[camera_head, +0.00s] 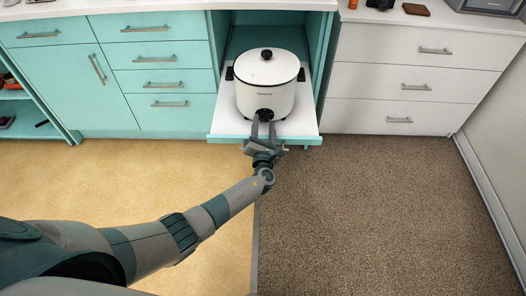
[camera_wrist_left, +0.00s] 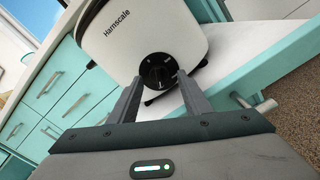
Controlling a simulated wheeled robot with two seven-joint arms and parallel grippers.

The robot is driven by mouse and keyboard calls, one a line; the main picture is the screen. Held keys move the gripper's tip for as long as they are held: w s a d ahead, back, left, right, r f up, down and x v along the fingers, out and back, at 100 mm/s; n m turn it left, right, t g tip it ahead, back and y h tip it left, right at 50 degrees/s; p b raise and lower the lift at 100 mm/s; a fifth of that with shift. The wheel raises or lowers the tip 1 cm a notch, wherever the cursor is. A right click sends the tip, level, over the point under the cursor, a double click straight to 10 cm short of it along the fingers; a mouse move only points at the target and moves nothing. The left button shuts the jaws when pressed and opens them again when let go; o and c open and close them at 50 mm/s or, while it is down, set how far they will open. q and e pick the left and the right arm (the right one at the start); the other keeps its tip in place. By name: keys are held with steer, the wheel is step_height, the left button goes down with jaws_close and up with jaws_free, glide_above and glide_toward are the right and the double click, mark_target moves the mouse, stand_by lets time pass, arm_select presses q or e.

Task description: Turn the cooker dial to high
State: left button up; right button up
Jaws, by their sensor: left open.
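A white rice-cooker-style cooker (camera_head: 264,92) with a lid and a black knob on top stands on a pulled-out shelf in the teal cabinet. Its round black dial (camera_wrist_left: 158,71) is low on the front and also shows in the head view (camera_head: 265,113). My left gripper (camera_head: 263,124) is open, its two fingers pointing at the dial, one to each side of it in the left wrist view (camera_wrist_left: 157,88). I cannot tell whether the fingertips touch the dial. The dial's setting is too small to read. My right gripper is not in view.
The pull-out shelf (camera_head: 226,124) has a handle at its front edge, below my left gripper. Teal drawers (camera_head: 165,80) stand to the left and white drawers (camera_head: 405,85) to the right. The floor in front is clear.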

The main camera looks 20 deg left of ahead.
arm_select(q)
steer(key=p+v, duration=0.1)
steer(key=v, duration=1.5)
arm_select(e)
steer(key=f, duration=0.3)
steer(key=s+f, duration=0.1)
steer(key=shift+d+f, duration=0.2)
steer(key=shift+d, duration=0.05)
arm_select(q)
steer(key=s+a+f+n+g+h+p, duration=0.15)
steer(key=s+f+n+g, duration=0.25)
steer(key=s+f+n, duration=0.4)
steer(key=s+a+f+n+g+h+p, duration=0.1)
steer(key=s+a+f+n+g+p, duration=0.1)
steer(key=s+f+n+g, duration=0.65)
steer(key=s+d+f+n+h+p, duration=0.1)
steer(key=s+f+n+h, duration=0.1)
steer(key=s+f+n, duration=0.3)
steer(key=s+d+f+n+h+p, duration=0.1)
steer(key=s+f+n, duration=0.5)
steer(key=s+n, duration=0.6)
steer(key=n, duration=0.3)
steer(key=shift+h, duration=0.35)
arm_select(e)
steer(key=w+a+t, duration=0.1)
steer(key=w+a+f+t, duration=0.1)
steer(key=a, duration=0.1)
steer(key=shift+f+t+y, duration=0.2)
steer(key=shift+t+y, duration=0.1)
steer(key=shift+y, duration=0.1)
